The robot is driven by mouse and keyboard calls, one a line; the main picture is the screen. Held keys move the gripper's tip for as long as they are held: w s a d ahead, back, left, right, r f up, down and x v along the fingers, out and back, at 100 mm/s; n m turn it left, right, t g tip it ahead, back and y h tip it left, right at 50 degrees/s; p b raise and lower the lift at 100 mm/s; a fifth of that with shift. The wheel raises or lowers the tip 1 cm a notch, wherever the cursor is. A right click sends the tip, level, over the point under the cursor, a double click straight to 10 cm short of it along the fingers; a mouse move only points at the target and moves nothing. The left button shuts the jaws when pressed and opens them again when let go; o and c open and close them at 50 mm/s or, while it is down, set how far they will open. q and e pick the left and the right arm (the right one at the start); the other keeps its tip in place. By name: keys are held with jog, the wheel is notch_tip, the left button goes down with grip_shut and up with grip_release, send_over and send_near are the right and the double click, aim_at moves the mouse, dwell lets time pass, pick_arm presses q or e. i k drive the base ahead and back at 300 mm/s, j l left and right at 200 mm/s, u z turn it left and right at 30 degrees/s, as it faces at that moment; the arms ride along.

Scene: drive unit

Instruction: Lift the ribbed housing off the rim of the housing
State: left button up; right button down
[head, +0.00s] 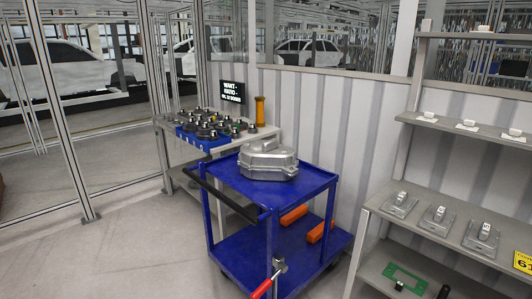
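A grey metal housing (270,172) rests on the top shelf of a blue cart (306,176). A similar grey ribbed housing (266,152) sits on top of it, and the two look like one stacked body with a flange line between them. At this size I cannot tell whether the upper part is seated squarely on the rim. Neither of my grippers is in view, and nothing is seen touching the housings.
The cart has a black handle (228,200) on its left and orange blocks (293,215) on its lower shelf. A red-handled tool (262,288) is at its front. A parts bench (163,125) stands behind left, grey shelving (420,208) at right. Floor at left is clear.

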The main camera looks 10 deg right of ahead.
aim_at(260, 154)
jog(key=u, duration=0.35)
jog(key=i+l+u, duration=0.15)
jog(key=l+u, duration=0.15)
jog(key=u, duration=0.15)
jog(key=i+l+u, duration=0.1)
jog(key=l+u, duration=0.35)
jog(key=i+l+u, duration=0.2)
jog(key=l, duration=0.2)
jog(key=l+u, duration=0.15)
jog(key=l, duration=0.25)
jog(key=l+u, duration=0.1)
jog(key=l, duration=1.5)
